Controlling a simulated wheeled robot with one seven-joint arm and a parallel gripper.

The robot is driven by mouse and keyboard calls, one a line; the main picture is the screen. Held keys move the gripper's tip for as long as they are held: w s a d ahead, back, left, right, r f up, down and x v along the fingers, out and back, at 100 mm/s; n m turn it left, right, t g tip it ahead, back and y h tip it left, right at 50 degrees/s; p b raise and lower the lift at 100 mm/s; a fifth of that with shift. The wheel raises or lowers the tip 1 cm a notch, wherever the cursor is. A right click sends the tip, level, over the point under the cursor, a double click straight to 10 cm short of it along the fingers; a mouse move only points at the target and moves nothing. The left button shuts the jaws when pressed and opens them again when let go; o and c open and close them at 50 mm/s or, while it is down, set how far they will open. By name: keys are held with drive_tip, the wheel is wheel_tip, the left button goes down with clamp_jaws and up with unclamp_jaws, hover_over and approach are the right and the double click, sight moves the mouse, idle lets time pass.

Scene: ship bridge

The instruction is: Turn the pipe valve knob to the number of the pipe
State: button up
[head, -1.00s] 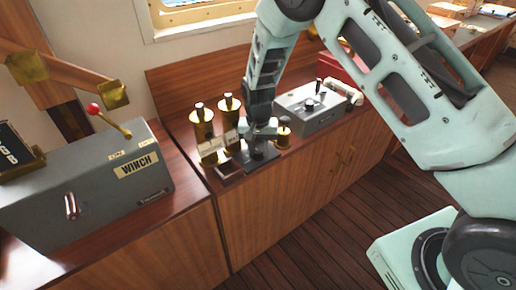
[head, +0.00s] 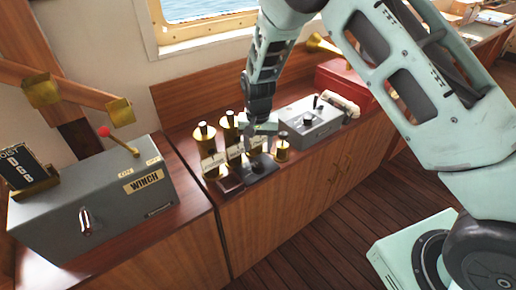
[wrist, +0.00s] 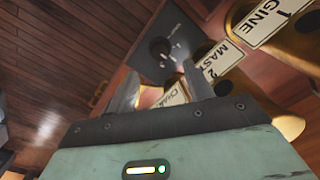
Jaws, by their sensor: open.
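The pipe valve knob (wrist: 160,47) is a small dark knob on a dark square plate with tiny markings; its exact pointing is unclear. The plate (head: 262,168) lies at the counter's front edge in the head view. Brass pipes (head: 205,143) stand behind it with number plates. In the wrist view one plate reads ENGINE 1 (wrist: 268,22), one begins MAST with a 2 (wrist: 222,60), and one begins CHA (wrist: 176,93), partly hidden by a finger. My gripper (wrist: 158,82) is open and empty. It hangs just above the knob plate in the head view (head: 264,130).
A grey WINCH box (head: 95,195) with a red-tipped lever stands on the left counter. A grey control box (head: 312,124) and a red box (head: 345,82) stand to the right. Wooden floor is free in front.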

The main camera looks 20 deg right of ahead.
wheel_tip(320, 180, up, 10)
drive_tip(key=p, duration=0.5)
drive_tip(key=shift+p, duration=0.4)
drive_tip(key=shift+f, duration=0.15)
